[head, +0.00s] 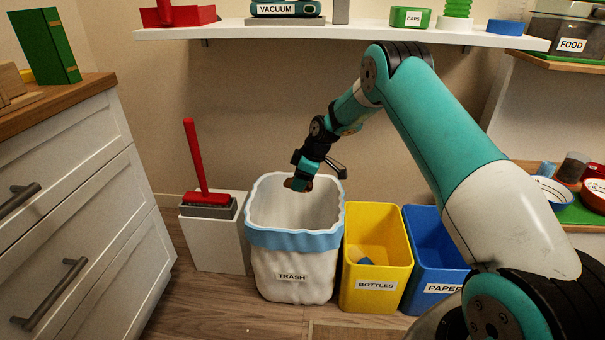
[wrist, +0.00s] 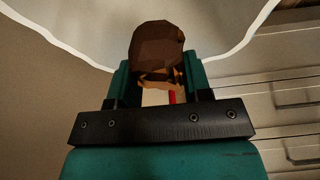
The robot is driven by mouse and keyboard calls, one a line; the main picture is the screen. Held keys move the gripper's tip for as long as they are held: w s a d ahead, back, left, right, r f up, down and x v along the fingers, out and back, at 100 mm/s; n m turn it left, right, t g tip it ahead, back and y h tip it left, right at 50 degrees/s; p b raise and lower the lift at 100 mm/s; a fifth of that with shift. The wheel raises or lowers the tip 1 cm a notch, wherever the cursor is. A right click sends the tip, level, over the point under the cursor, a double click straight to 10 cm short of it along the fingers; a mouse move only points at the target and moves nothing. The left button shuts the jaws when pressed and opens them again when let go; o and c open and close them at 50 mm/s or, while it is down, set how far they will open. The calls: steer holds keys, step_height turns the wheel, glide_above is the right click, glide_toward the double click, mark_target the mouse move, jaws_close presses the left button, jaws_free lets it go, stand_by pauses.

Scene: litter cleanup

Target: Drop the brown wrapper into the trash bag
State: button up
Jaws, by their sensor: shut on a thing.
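The brown wrapper (wrist: 157,50) is a crumpled brown lump between the fingers of my gripper (wrist: 160,78) in the wrist view. In the head view the wrapper (head: 298,184) shows small at the tip of my gripper (head: 303,178). My gripper is shut on it and points down over the opening of the trash bag (head: 292,240). The bag is white with a blue band and a "TRASH" label, and stands open on the floor. Its white rim also shows in the wrist view (wrist: 60,42). The bottom of the bag is hidden.
A yellow "BOTTLES" bin (head: 377,265) and a blue "PAPER" bin (head: 432,255) stand right of the bag. A red brush (head: 205,195) rests on a white block (head: 215,245) at its left. A shelf (head: 340,35) runs above; drawers (head: 85,215) stand at far left.

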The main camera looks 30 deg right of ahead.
steer(key=shift+w+d+r+n+g, duration=0.3)
steer(key=shift+d+n, duration=0.35)
steer(key=shift+n, duration=0.05)
steer(key=shift+f, duration=0.15)
step_height(320, 180, down, 6)
steer(key=b, duration=0.4)
steer(key=shift+r+b, duration=0.2)
steer(key=shift+b, duration=0.1)
steer(key=o, duration=1)
steer(key=shift+c, duration=0.2)
steer(key=p+v, duration=0.6)
steer(key=v, duration=1.1)
steer(key=shift+d+r, duration=0.15)
steer(key=shift+d, duration=0.05)
